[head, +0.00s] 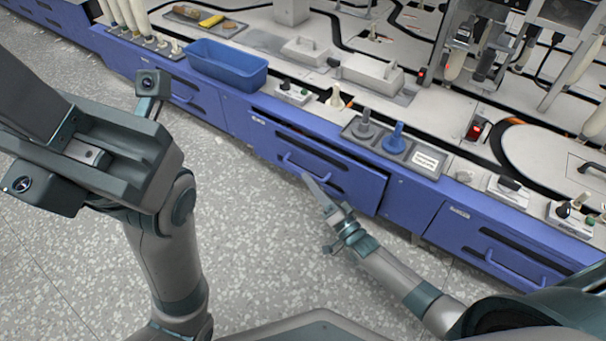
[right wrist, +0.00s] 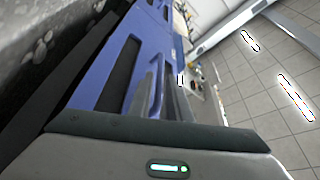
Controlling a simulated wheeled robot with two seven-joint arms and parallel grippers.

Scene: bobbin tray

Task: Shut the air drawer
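A blue drawer (head: 318,165) in the middle of the bench front stands partly out, with a dark gap along its top edge. Its label is too small to read, so I cannot confirm it is the air drawer. My right gripper (head: 318,190) is in front of this drawer, close to its blue bar handle (head: 300,163). In the right wrist view a blue handle (right wrist: 157,85) shows beside grey finger parts; contact and finger gap are unclear. My left gripper (head: 95,155) is at the left, over the floor and away from the drawers; its fingers are unclear.
Other blue drawers flank it, one at right (head: 490,245) and one at left (head: 180,90). On the bench above are a blue bin (head: 227,65), a tray with grey and blue bobbins (head: 395,140) and a switch box (head: 293,92). The speckled floor (head: 270,250) in front is clear.

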